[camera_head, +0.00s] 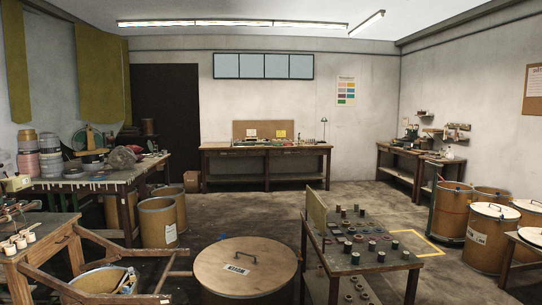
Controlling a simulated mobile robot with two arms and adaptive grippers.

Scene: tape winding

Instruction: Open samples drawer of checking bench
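Neither of my grippers is in view. No bench here carries a label that I can read as the checking bench. A long wooden bench (313,149) stands against the back wall, with a brown board (245,129), small items and a lamp (324,127) on it. A smaller wooden bench (392,150) stands in the back right corner. At this distance I cannot make out a samples drawer or its handle on either bench.
A large lidded drum (220,272) stands front centre, beside a table (335,272) with several spools. A cluttered table (110,184) and open drums (157,225) are at left. Lidded drums (488,243) line the right. Floor (250,207) before the back bench is clear.

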